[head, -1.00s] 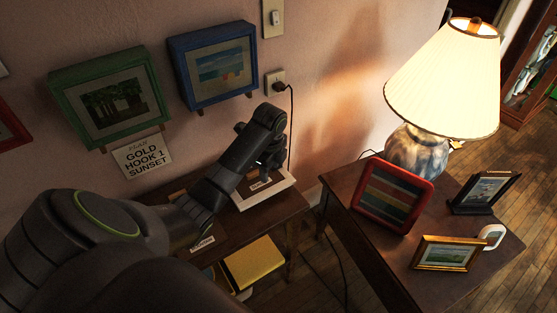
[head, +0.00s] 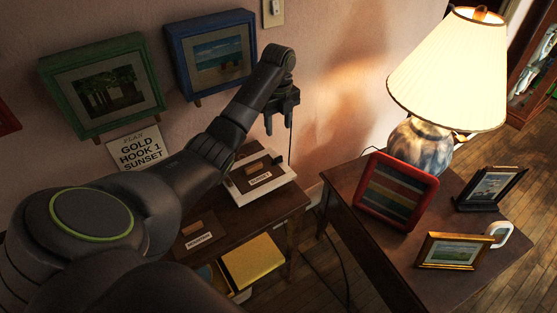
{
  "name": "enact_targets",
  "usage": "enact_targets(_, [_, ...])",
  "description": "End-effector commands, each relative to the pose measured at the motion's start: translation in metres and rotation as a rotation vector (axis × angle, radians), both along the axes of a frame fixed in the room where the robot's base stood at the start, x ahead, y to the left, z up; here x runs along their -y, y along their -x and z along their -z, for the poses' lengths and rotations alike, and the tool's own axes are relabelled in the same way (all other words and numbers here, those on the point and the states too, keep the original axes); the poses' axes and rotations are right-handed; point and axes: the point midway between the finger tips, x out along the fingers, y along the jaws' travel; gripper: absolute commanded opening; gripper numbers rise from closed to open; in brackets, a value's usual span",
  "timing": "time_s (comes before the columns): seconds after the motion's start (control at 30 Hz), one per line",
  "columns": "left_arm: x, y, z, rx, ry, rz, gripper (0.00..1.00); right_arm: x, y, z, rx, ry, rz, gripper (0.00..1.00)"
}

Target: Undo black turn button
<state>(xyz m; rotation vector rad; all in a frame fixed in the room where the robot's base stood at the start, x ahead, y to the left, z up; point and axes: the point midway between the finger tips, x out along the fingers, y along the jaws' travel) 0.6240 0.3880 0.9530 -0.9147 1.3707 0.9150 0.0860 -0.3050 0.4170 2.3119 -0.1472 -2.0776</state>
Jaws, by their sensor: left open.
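My left gripper (head: 280,122) is open and empty, fingers pointing down, in front of the wall to the right of the blue frame. It is above and beyond a white-edged panel (head: 283,176) lying on the small dark table. A small brown card or block with a white label (head: 260,178) lies on that panel. I cannot make out a black turn button; it is too small or hidden. A black frame (head: 490,188) stands on the right-hand table. My right gripper is not in view.
Green (head: 100,85) and blue (head: 211,55) frames lean or hang at the wall. A plan card (head: 140,150) reads "GOLD HOOK 1 SUNSET". The lamp (head: 445,75), red frame (head: 395,192) and gold frame (head: 452,251) crowd the right table. A gap separates the tables.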

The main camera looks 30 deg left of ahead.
Motion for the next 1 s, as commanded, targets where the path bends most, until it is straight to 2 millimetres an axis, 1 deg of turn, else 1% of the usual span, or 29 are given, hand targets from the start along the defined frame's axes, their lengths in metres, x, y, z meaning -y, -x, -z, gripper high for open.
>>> enact_targets(0.03, [0.0,0.001,0.017,-0.002,0.0,0.0,0.47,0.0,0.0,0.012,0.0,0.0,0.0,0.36])
enact_targets(0.07, [0.0,0.001,0.018,-0.005,0.001,-0.001,0.47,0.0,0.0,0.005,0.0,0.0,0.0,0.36])
enact_targets(0.1, [0.0,0.001,0.025,-0.005,0.002,0.0,0.47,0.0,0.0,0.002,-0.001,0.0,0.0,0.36])
enact_targets(0.3, [0.0,0.001,0.069,-0.004,0.002,-0.001,0.47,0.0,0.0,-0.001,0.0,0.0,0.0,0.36])
enact_targets(0.4, [0.001,0.001,0.089,-0.005,0.001,-0.001,0.47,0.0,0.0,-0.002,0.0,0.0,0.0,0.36])
enact_targets(0.5, [0.0,0.001,0.104,-0.003,0.001,-0.001,0.47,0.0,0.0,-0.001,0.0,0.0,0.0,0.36])
enact_targets(0.6, [0.0,0.0,0.115,-0.001,0.001,0.0,0.47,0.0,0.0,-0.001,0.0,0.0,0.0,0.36])
enact_targets(0.7, [0.0,0.0,0.121,0.0,0.0,0.0,0.47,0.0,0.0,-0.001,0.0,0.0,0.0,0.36])
enact_targets(1.0, [0.0,0.0,0.123,0.0,-0.001,0.0,0.47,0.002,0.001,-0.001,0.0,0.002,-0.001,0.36])
